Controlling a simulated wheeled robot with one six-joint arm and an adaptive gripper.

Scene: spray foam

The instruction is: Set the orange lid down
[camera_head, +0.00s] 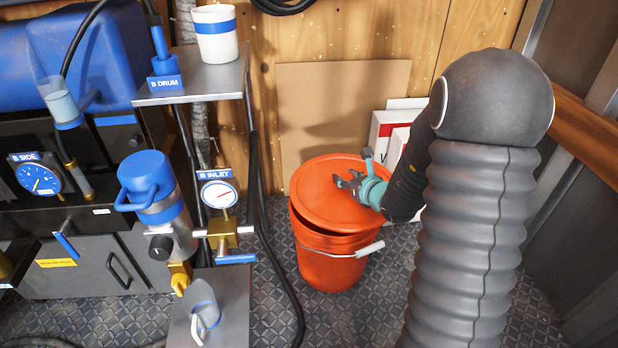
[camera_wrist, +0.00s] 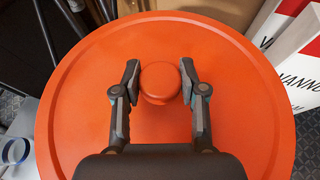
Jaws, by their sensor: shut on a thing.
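The round orange lid (camera_head: 322,200) is over the orange bucket (camera_head: 328,268), which stands on the floor with its white handle at the front right. A dark gap shows between lid and bucket rim at the front left, so the lid does not look fully seated there. My gripper (camera_head: 350,184) is above the lid, shut on its knob. In the wrist view the lid (camera_wrist: 85,95) fills most of the picture, and my gripper (camera_wrist: 160,83) has one finger on each side of the round orange knob (camera_wrist: 160,80). The bucket is hidden beneath the lid in that view.
A cardboard sheet (camera_head: 340,105) leans on the wooden wall behind the bucket, with white and red boxes (camera_head: 390,125) beside it. Black hoses (camera_head: 262,200) and the pump (camera_head: 160,205) are to the left. Patterned metal floor (camera_head: 360,310) is bare around the bucket's front.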

